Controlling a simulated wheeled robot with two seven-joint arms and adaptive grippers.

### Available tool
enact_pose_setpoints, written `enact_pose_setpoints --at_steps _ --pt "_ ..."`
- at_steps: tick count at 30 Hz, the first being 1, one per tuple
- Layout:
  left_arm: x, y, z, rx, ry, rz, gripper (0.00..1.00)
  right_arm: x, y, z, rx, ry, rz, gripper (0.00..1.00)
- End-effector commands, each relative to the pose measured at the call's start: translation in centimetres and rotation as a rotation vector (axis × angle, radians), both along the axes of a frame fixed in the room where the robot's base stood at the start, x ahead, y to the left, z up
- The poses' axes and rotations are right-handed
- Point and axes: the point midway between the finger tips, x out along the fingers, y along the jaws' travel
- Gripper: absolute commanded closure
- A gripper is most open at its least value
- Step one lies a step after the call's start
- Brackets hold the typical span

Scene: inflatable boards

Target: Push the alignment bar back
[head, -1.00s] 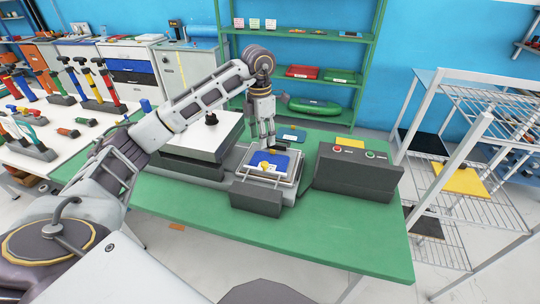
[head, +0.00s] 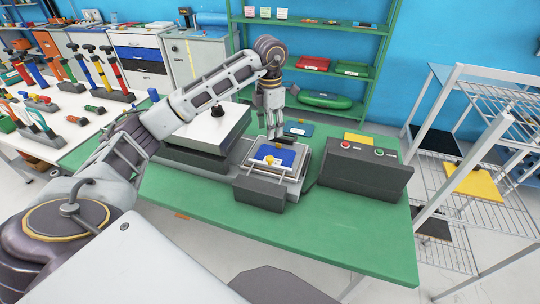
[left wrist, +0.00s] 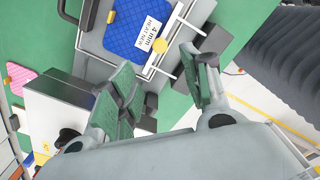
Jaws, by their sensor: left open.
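A blue board (head: 275,155) with a white label lies in the grey press fixture (head: 298,187) on the green table. A pale metal bar (head: 270,167), which I take to be the alignment bar, runs along the front of the board. A yellow knob (head: 269,160) is at the board's front edge. In the left wrist view, the board (left wrist: 135,25), bar (left wrist: 173,22) and knob (left wrist: 159,45) show above the fingers. My left gripper (head: 271,135) is open and empty over the far side of the board; its fingers (left wrist: 160,80) are spread. My right gripper is out of view.
A dark control box (head: 365,172) with red and green buttons stands right of the fixture. A press with a pale top plate (head: 205,132) stands left. The front of the green table (head: 320,235) is clear. A wire rack (head: 480,190) stands at right.

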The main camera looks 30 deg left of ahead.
Motion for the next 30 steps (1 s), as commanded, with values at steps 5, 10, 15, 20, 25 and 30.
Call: enact_pose_setpoints --at_steps 5,10,15,20,25,30 --pt "-0.1 0.0 -1.7 0.001 0.002 0.0 0.53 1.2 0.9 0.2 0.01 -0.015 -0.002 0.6" --pt "-0.1 0.0 -3.6 0.0 0.002 -0.001 0.53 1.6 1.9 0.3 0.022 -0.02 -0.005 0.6" --pt "-0.1 0.0 -5.7 0.0 0.002 0.0 0.53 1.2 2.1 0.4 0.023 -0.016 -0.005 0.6" --pt "-0.1 0.0 -7.6 0.001 0.002 0.0 0.53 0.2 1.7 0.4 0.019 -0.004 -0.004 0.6" --pt "-0.1 0.0 -9.8 0.0 0.001 0.001 0.53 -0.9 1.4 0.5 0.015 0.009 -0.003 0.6" --pt "0.0 0.0 -11.6 -0.001 0.001 -0.001 0.53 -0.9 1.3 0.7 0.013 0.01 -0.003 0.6"
